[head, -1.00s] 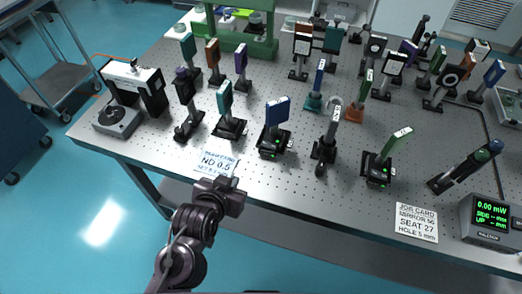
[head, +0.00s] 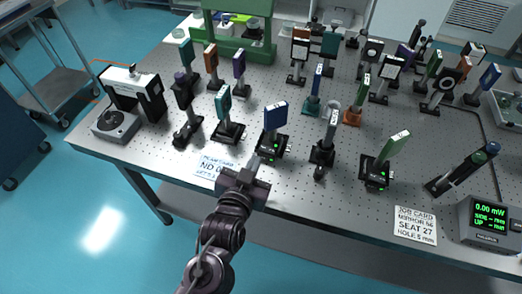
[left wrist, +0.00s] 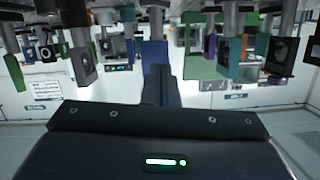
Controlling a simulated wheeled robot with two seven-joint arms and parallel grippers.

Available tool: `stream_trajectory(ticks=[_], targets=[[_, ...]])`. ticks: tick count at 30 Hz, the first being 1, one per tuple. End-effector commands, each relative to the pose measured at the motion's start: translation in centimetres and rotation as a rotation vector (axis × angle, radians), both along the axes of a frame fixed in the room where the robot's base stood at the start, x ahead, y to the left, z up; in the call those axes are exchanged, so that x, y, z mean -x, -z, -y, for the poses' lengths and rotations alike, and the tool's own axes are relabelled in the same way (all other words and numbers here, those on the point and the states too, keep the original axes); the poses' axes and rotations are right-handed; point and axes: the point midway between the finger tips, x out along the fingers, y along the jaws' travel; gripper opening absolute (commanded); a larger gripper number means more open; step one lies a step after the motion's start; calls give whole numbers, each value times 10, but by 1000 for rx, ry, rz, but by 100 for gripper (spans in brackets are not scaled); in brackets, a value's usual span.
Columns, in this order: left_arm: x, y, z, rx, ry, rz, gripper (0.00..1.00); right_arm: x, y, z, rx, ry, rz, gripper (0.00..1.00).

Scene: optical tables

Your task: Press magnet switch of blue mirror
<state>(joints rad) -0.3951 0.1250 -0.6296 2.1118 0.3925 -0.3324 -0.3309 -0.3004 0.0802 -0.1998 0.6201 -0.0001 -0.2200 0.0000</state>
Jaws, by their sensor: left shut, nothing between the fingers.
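A blue mirror (head: 275,115) stands upright on a black magnet base (head: 271,147) with small green lights, near the front edge of the table. In the left wrist view, a blue plate (left wrist: 154,50) shows behind the fingertips. My left gripper (head: 253,163) is shut and empty, just in front and slightly left of this base, its tips pointing at it. Whether the tips touch the base cannot be told. The shut fingers also show in the left wrist view (left wrist: 161,75). The switch itself is too small to make out. My right gripper is not in view.
A teal mirror (head: 223,103) stands to the left and a grey post mount (head: 324,150) close to the right. A green mirror (head: 394,145) stands further right. A placard (head: 213,168) marked ND lies beside my gripper. More optics crowd the back; the front edge is clearer.

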Motion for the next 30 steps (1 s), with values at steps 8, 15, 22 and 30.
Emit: stream_trajectory(ticks=[8,15,22,30], targets=[[-56,10,16,1,-1,1,0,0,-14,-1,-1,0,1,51],[-80,36,21,-2,1,-5,0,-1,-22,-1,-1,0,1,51],[-81,57,18,1,0,-2,0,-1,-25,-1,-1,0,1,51],[-81,59,17,1,1,0,0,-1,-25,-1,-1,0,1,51]])
